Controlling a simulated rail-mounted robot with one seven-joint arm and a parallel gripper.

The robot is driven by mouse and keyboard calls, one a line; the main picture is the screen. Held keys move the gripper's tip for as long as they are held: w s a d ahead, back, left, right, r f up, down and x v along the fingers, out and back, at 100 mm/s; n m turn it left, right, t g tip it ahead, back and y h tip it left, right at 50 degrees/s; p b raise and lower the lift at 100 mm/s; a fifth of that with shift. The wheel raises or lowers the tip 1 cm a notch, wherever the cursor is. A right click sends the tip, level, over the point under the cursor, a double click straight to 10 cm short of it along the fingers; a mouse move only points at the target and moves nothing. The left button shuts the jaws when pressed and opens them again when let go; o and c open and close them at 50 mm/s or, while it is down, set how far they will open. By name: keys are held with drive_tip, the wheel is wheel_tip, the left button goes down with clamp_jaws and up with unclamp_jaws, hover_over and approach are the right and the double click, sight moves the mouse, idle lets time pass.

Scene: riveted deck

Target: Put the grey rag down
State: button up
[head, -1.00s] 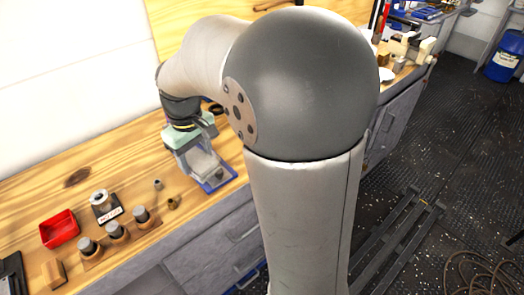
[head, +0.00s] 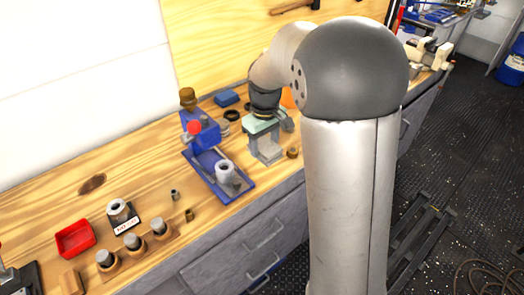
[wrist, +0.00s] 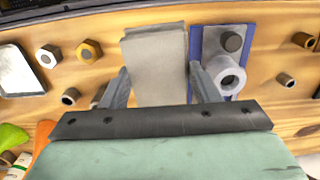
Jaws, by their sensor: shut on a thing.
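The grey rag (wrist: 155,60) shows in the wrist view as a flat, pale grey folded piece between the two fingers of my gripper (wrist: 160,80). My gripper is shut on it. In the head view my gripper (head: 265,143) hangs over the wooden bench near its front edge, right of a blue press. The rag (head: 268,152) shows there only as a small grey patch under the mint-green gripper body. I cannot tell whether its lower edge touches the bench.
The blue press (head: 207,175), with a metal collar on its base, stands close left of my gripper. A brass fitting (head: 292,153) stands close right. A blue block (head: 227,97) and black ring (head: 232,115) lie behind. A red tray (head: 75,239) is far left.

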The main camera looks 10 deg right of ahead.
drive_tip(key=w+f, duration=0.2)
drive_tip(key=f, duration=0.1)
drive_tip(key=w+f, duration=0.2)
drive_tip(key=f, duration=0.1)
drive_tip(key=shift+w+p, duration=0.4)
drive_tip(key=shift+f, duration=1.45)
drive_tip(key=shift+f, duration=0.1)
drive_tip(key=shift+f, duration=0.15)
drive_tip(key=o, duration=1)
drive_tip(key=shift+o, duration=0.2)
approach(260, 146)
drive_tip(key=w+f, duration=0.1)
drive_tip(key=f, duration=0.1)
drive_tip(key=w+d+f, duration=0.1)
drive_tip(key=w+f, duration=0.2)
drive_tip(key=f, duration=0.1)
drive_tip(key=shift+w+d+b, duration=0.15)
drive_tip(key=shift+w+b, duration=0.1)
drive_tip(key=shift+b, duration=0.1)
drive_tip(key=s+f+m, duration=0.1)
drive_tip(key=s+m, duration=0.4)
drive_tip(key=s, duration=2.4)
drive_tip(key=shift+s+a, duration=0.25)
drive_tip(key=shift+a, duration=0.1)
